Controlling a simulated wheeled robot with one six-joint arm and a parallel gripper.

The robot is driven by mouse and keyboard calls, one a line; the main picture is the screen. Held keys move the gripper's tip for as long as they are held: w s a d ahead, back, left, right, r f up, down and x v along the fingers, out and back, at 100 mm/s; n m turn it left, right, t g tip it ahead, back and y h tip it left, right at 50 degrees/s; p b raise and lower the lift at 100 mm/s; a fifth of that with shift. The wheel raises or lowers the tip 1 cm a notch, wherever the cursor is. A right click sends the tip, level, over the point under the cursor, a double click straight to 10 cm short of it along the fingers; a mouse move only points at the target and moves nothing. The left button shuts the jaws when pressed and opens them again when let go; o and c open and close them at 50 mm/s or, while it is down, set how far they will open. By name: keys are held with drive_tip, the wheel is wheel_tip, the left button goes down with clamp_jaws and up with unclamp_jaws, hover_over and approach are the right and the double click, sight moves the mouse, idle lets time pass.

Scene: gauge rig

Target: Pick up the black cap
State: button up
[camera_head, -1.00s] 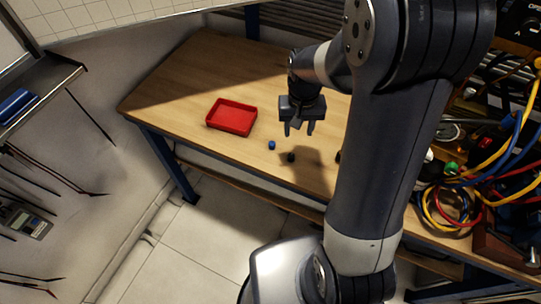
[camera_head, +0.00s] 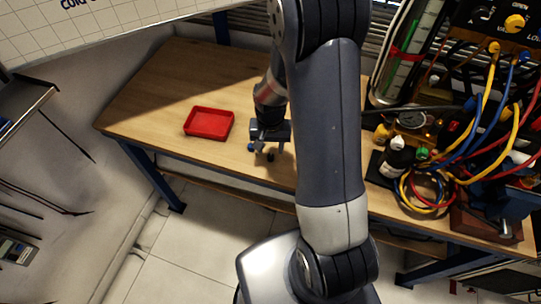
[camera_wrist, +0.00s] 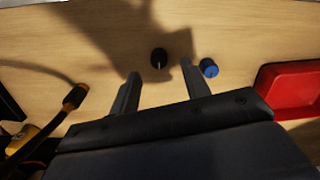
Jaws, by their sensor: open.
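The black cap (camera_wrist: 158,58) stands on the wooden bench in the wrist view, just beyond the fingertips and between their lines. In the head view the cap (camera_head: 270,157) is a small dark spot near the bench's front edge, below my gripper (camera_head: 270,150). My gripper also shows in the wrist view (camera_wrist: 162,82), its two fingers apart with nothing between them. A blue cap (camera_wrist: 209,68) stands to the right of the black cap, close beside the right finger; in the head view it (camera_head: 251,147) is left of my gripper.
A red tray (camera_head: 209,123) lies on the bench (camera_head: 165,85) to the left of my gripper. Bottles (camera_head: 396,158), coiled cables (camera_head: 425,192) and a rig with hoses stand at the right. The bench's left end is clear.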

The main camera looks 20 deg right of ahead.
sight(271, 155)
drive_tip(key=shift+f, duration=1.65)
clamp_jaws()
